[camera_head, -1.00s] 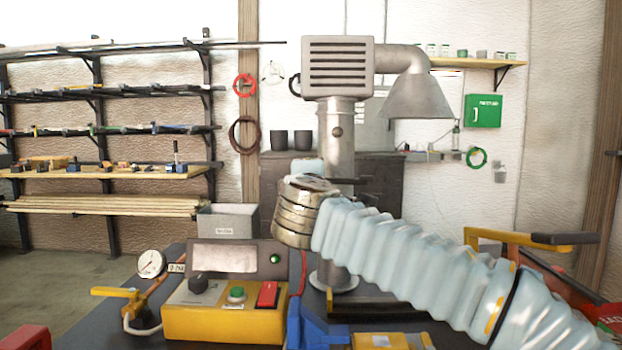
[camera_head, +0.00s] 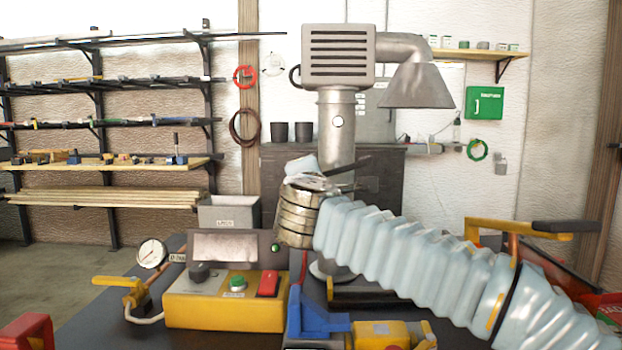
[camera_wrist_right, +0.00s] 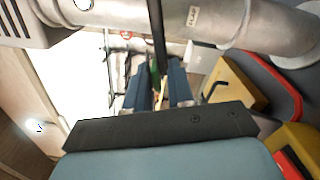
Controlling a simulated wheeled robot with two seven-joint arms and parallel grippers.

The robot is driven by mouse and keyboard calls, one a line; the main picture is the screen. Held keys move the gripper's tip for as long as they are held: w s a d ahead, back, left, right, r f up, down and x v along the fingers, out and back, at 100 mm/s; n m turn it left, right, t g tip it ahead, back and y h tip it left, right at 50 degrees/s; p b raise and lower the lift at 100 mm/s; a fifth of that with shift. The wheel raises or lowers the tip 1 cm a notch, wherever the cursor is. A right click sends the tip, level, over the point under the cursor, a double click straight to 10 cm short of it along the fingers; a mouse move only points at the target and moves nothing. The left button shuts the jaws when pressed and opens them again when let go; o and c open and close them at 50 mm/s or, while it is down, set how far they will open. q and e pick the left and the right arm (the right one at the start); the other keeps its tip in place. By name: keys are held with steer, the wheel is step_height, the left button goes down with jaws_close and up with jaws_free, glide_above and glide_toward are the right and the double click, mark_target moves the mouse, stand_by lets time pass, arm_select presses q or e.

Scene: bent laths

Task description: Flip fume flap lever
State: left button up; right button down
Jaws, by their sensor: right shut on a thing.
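The fume flap lever is a thin dark bar (camera_head: 348,164) beside the grey metal fume pipe (camera_head: 338,140), tilted up to the right in the head view. In the right wrist view the dark bar (camera_wrist_right: 157,38) runs down between my two blue fingers. My right gripper (camera_wrist_right: 160,88) is shut on it. In the head view my pale ribbed right arm and wrist hide the fingertips and part of the pipe. A round spot (camera_head: 337,122) on the pipe looks whitish. My left gripper is not in view.
A yellow control box (camera_head: 225,308) with a red switch stands front left of the pipe. A blue clamp-like part (camera_head: 318,322) is below my wrist. A yellow-handled valve (camera_head: 125,288) and a gauge (camera_head: 152,253) are at left. The hood (camera_head: 417,86) hangs at upper right.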

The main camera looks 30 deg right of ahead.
steer(key=c, duration=1.2)
jaws_free()
steer(key=shift+s+r, duration=0.1)
steer(key=shift+r, duration=0.1)
steer(key=shift+c, duration=0.2)
steer(key=shift+f, duration=0.1)
steer(key=b+v, duration=0.2)
steer(key=v, duration=1.1)
steer(key=shift+s, duration=0.35)
steer(key=shift+a, duration=0.15)
